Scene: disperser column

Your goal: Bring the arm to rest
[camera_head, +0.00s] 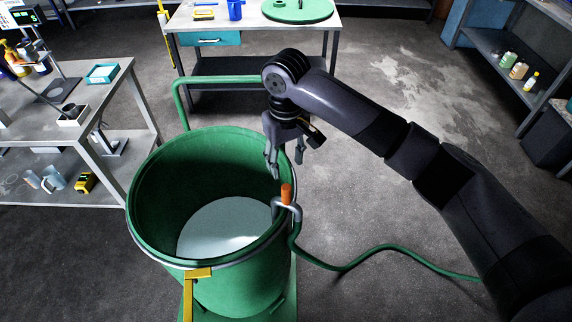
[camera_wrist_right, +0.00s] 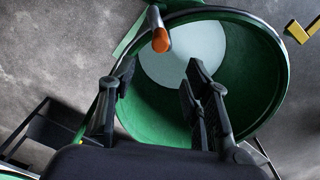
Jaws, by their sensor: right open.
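My right arm comes in from the right in the head view, and my right gripper (camera_head: 287,165) points down by the right rim of the green drum. In the right wrist view the gripper (camera_wrist_right: 158,90) is open, its two fingers apart with nothing held between them. The green drum (camera_head: 235,290) stands open, with a pale surface visible inside. An orange-tipped handle (camera_head: 286,193) stands at the drum's right rim, just below the gripper; it also shows in the right wrist view (camera_wrist_right: 161,41). The gripper looks apart from it. My left gripper is not in view.
A green hose (camera_head: 385,247) runs from the drum across the floor to the right. A yellow bracket (camera_head: 197,273) sits on the near rim. A workbench (camera_head: 108,80) is at left, another table (camera_head: 335,18) behind, and shelves (camera_head: 490,62) at right. Floor between drum and shelves is mostly clear.

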